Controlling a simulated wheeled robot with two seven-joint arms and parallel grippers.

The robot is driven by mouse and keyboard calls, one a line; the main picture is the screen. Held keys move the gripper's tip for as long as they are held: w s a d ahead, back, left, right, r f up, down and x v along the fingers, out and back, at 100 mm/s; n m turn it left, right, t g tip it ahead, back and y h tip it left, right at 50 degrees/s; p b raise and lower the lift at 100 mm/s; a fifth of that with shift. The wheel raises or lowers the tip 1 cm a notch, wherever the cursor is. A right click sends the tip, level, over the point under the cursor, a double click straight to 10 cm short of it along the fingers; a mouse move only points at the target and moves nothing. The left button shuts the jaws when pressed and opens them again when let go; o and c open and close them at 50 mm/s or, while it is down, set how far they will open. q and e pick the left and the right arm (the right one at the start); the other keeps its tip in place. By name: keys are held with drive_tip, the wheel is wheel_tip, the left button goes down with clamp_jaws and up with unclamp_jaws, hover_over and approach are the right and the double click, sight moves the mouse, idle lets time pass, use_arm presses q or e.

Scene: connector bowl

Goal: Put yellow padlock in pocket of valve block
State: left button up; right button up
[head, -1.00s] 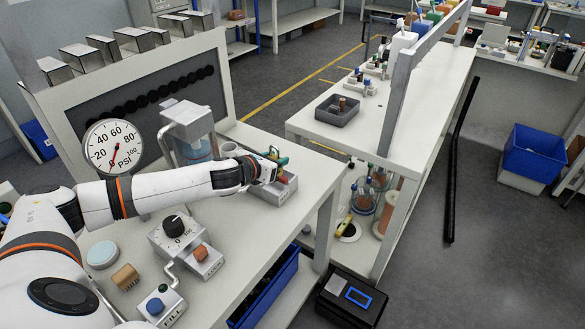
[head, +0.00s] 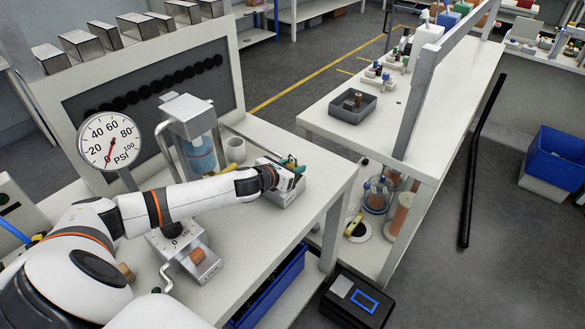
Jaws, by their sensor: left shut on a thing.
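My left arm reaches across the bench from the left. Its gripper (head: 288,177) is at the valve block (head: 287,194), a grey block near the bench's right edge with a green handle (head: 292,162) showing behind the gripper. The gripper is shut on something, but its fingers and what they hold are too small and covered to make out. I cannot tell whether it touches the block. The block's pocket is hidden. I cannot pick out the yellow padlock for certain. A small yellow thing (head: 354,222) shows on the lower shelf of the white table. My right gripper is not in view.
A pressure gauge (head: 108,140), a clear-jar device (head: 200,150) and a white cup (head: 235,150) stand behind my arm. A dial box (head: 172,240) sits in front of it. A gap separates the bench from the white table (head: 335,130), which holds a grey tray (head: 352,112).

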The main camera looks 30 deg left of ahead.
use_arm(q)
drive_tip(key=shift+f, duration=0.2)
drive_tip(key=o, duration=1)
drive_tip(key=shift+f, duration=0.1)
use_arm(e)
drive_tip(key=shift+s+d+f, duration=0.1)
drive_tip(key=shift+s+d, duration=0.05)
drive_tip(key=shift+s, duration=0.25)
use_arm(q)
drive_tip(key=shift+r, duration=0.2)
drive_tip(key=shift+s+a, duration=0.1)
drive_tip(key=shift+s, duration=0.25)
drive_tip(key=shift+b+v, duration=1.1)
drive_tip(key=shift+v, duration=4.6)
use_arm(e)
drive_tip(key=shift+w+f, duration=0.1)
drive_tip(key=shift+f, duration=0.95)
